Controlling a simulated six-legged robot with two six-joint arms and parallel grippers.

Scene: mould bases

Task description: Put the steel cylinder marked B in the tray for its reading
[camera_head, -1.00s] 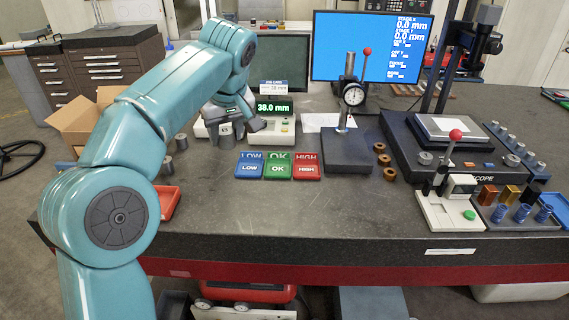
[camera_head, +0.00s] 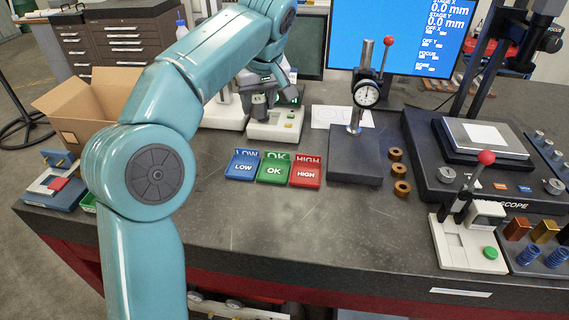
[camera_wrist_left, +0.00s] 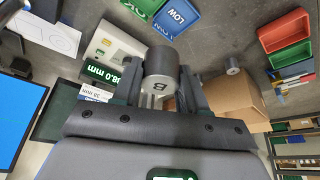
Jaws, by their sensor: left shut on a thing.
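The steel cylinder marked B (camera_wrist_left: 159,72) is held between the two fingers of my left gripper (camera_wrist_left: 163,96) in the left wrist view, its B face toward the camera. In the head view my left gripper (camera_head: 265,104) hangs at the white measuring gauge (camera_head: 276,130), covering part of it. The gauge's green display (camera_wrist_left: 116,72) reads 38.0 mm in the wrist view. The blue LOW tray (camera_head: 242,166), green OK tray (camera_head: 274,169) and red HIGH tray (camera_head: 306,172) stand in a row in front of the gauge. No cylinder shows in them. My right gripper is out of view.
A dial indicator stand (camera_head: 356,150) stands right of the trays, with several copper rings (camera_head: 397,171) beside it. A cardboard box (camera_head: 85,108) is at the left. The bench front is clear.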

